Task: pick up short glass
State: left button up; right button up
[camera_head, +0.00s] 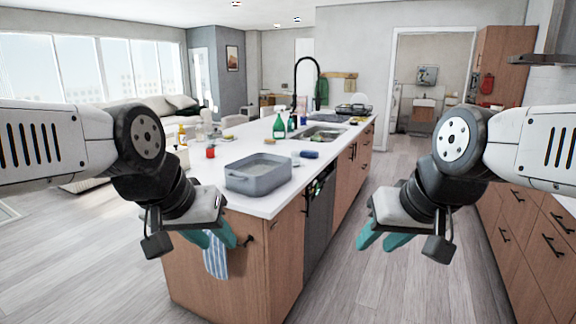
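A small clear glass (295,159) stands on the white island counter, just right of the grey basin and left of a blue item; it is small in view, and I take it to be the short glass.
The island counter (240,196) carries a grey basin (262,182), a blue item (309,154), a red-topped jar (210,152), a green bottle (279,126) and a sink (322,133) with a black faucet. The floor aisle on the right is clear.

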aim_at(295, 155)
jog(key=i+u, duration=0.1)
jog(key=u, duration=0.3)
jog(key=i+l+u, duration=0.1)
jog(key=u, duration=0.3)
jog(key=i+l+u, duration=0.35)
jog(key=l, duration=0.3)
jog(key=i+l+u, duration=0.15)
jog(key=l, duration=0.2)
jog(key=i+l+u, duration=0.15)
jog(key=l, duration=0.25)
jog(key=i+l, duration=0.15)
jog(key=l, duration=0.2)
jog(key=i+l, duration=0.15)
jog(key=l, duration=0.2)
jog(key=i+l, duration=0.15)
jog(key=l, duration=0.2)
jog(key=i+l, duration=0.2)
jog(key=l, duration=0.2)
jog(key=i+l+u, duration=0.1)
jog(key=l, duration=0.25)
